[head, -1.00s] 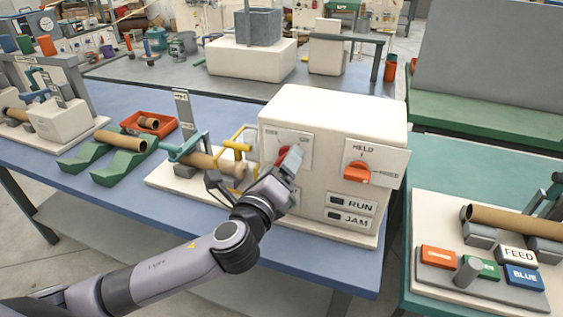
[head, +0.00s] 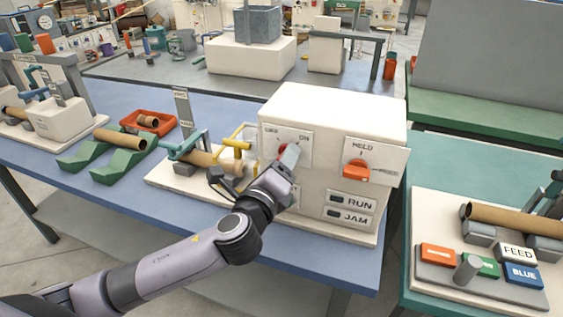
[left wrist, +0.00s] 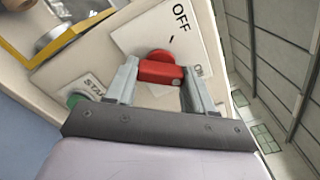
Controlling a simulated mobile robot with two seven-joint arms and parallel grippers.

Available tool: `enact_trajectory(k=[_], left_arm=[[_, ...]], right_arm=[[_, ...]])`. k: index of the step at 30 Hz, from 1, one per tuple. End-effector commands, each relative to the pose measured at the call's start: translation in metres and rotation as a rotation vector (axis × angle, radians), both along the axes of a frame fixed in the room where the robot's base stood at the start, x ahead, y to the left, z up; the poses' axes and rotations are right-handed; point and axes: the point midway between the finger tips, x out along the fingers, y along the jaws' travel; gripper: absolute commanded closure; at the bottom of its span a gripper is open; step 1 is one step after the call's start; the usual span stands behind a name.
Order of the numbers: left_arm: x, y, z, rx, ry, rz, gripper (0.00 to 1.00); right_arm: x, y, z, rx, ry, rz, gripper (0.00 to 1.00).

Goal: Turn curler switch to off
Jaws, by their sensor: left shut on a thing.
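The curler switch is a red knob (left wrist: 160,70) on a white plate (left wrist: 150,30) marked OFF and ON. In the head view, the red knob (head: 283,149) shows only in part behind my left gripper (head: 290,157), on the front of the cream machine box (head: 330,110). In the left wrist view my left gripper (left wrist: 158,82) is shut on the red knob, one finger on each side. I cannot tell which setting the knob points to. My right gripper is not in view.
An orange knob (head: 356,171) on a plate marked HELD sits right of the switch, above RUN and JAM labels (head: 350,208). A green START button (left wrist: 76,98) is close to the left finger. A yellow guard (head: 235,145) and cardboard tube (head: 205,160) stand left of the box.

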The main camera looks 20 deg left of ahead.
Motion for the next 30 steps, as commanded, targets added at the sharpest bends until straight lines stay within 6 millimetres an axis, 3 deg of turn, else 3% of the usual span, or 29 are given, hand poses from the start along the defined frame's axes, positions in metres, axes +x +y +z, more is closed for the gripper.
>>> enact_trajectory(k=[8, 30], left_arm=[[-0.0005, -0.0004, -0.0016, -0.178, 0.008, 0.001, 0.77], [-0.0004, -0.0001, -0.0003, -0.878, 0.032, 0.003, 0.77]], right_arm=[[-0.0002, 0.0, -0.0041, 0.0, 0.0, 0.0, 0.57], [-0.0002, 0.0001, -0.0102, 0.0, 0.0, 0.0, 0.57]])
